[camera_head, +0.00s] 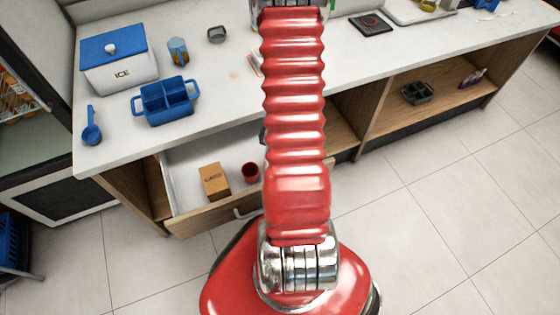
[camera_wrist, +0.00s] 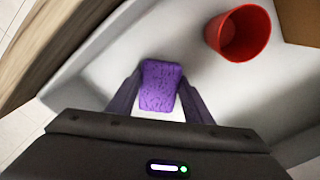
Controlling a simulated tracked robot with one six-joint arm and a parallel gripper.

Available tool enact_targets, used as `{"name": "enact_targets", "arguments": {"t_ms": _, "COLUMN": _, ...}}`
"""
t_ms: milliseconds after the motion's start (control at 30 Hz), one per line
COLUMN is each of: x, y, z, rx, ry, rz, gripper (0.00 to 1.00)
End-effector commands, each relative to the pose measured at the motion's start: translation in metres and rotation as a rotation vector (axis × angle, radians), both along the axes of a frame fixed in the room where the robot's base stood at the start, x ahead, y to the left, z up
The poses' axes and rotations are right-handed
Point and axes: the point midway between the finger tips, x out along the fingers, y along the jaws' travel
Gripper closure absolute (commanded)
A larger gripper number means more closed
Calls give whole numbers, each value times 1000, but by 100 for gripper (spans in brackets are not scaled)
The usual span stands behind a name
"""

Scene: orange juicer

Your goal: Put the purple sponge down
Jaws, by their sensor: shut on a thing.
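The purple sponge (camera_wrist: 160,85) shows in the wrist view, between the two fingers of my gripper (camera_wrist: 160,98). My gripper is shut on it, with one finger on each side. Behind the sponge is the white inside of the open drawer (camera_wrist: 110,62). I cannot tell whether the sponge touches the drawer floor. In the head view my red arm hides the gripper and the sponge; the open drawer (camera_head: 187,160) shows left of the arm.
A red cup (camera_wrist: 240,34) stands in the drawer, up and right of the sponge. A brown box (camera_head: 214,181) stands beside the cup (camera_head: 250,172). The counter above holds an ice box (camera_head: 118,62), a blue caddy (camera_head: 167,103) and a blue scoop (camera_head: 91,128).

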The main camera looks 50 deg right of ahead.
Motion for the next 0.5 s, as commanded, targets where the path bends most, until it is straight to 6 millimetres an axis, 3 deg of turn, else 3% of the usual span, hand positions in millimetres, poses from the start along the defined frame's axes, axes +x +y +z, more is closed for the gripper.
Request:
{"name": "enact_targets", "arguments": {"t_ms": 167, "x": 0, "y": 0, "z": -2, "rx": 1, "ry": 0, "rz": 0, "gripper": 78}}
{"name": "enact_targets", "arguments": {"t_ms": 200, "x": 0, "y": 0, "z": -2, "rx": 1, "ry": 0, "rz": 0, "gripper": 54}}
{"name": "enact_targets", "arguments": {"t_ms": 500, "x": 0, "y": 0, "z": -2, "rx": 1, "ry": 0, "rz": 1, "gripper": 36}}
